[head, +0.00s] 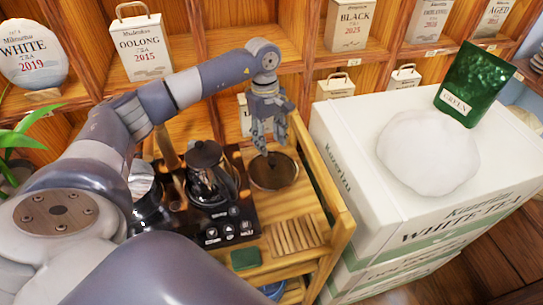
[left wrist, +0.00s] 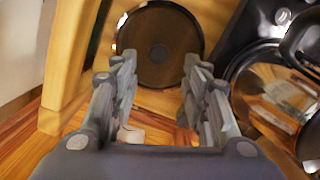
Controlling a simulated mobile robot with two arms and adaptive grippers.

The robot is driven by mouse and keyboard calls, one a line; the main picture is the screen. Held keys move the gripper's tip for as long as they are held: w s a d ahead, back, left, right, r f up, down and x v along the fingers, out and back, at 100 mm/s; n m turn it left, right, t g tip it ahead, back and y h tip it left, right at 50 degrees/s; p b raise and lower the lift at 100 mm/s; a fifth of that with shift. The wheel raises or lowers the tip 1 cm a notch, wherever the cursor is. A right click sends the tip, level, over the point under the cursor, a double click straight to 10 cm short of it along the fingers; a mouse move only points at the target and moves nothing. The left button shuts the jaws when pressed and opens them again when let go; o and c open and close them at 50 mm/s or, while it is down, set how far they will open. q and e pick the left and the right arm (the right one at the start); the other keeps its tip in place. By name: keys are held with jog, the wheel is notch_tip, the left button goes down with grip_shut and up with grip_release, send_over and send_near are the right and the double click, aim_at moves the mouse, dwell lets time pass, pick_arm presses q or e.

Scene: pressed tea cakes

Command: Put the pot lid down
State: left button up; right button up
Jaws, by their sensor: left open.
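The pot lid (head: 274,178) is a dark round disc with a pale rim and a small central knob. It lies flat on the wooden tea cart (head: 290,208), right of the kettle. My left gripper (head: 268,148) points down just above the lid's far part and is open. In the left wrist view the lid (left wrist: 160,58) shows beyond my open fingers (left wrist: 155,70), with nothing between them. I cannot tell the exact gap between fingertips and knob. My right gripper is not in view.
A glass kettle (head: 208,158) with a black lid stands on a black heater panel (head: 228,232) left of the pot lid. A slatted wooden tray (head: 294,236) and a green block (head: 245,259) lie nearer. White tea boxes (head: 350,190) stand right, beyond the cart's raised rail (head: 325,177).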

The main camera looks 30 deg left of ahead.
pick_arm(q)
jog(key=r, duration=0.4)
jog(key=shift+w+a+r+b, duration=0.1)
jog(key=shift+w+a+b, duration=0.05)
jog(key=shift+a+b, duration=0.15)
jog(key=shift+r, duration=0.1)
